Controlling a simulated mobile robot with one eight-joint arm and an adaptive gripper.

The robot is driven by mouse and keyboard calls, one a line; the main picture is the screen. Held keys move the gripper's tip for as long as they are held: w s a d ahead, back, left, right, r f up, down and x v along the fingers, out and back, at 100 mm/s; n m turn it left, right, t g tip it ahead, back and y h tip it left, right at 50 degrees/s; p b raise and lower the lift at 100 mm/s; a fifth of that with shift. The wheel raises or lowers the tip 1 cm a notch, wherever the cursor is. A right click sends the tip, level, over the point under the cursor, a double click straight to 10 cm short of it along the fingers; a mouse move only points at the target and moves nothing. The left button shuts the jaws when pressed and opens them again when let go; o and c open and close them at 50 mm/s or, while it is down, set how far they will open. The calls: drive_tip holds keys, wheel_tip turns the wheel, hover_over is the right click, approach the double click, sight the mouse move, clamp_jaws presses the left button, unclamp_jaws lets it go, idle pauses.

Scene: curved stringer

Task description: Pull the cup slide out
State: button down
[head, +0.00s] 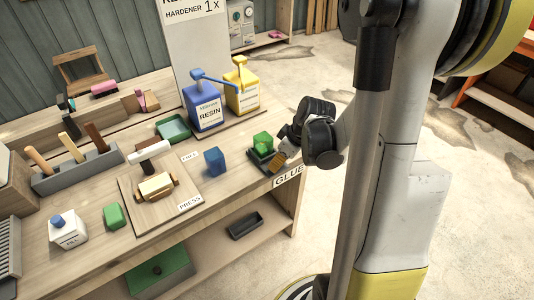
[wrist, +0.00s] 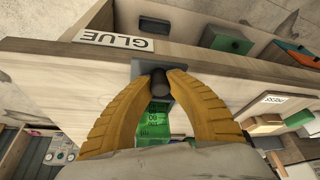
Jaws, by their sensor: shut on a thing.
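The cup slide (head: 254,160) is a dark grey piece at the table's front right corner, by the GLUE label. A green cup (head: 262,140) stands on it. In the wrist view the slide (wrist: 181,97) shows as a grey plate with a dark round knob (wrist: 157,79) at its end. The green cup (wrist: 155,122) with markings shows behind the knob, between the fingers. My gripper (head: 279,160) reaches in from the right. Its orange fingers (wrist: 158,72) are shut on the knob. My fingers hide part of the slide.
A blue block (head: 214,162) stands left of the slide. The blue resin bottle (head: 203,106) and yellow hardener bottle (head: 242,92) stand behind. The press (head: 155,188) is further left. A lower shelf holds a dark tray (head: 245,226).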

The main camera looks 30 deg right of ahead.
drive_tip(key=shift+s, duration=0.65)
drive_tip(key=shift+f, duration=0.1)
drive_tip(key=c, duration=1.2)
unclamp_jaws()
drive_tip(key=shift+s, duration=0.1)
drive_tip(key=v, duration=1.2)
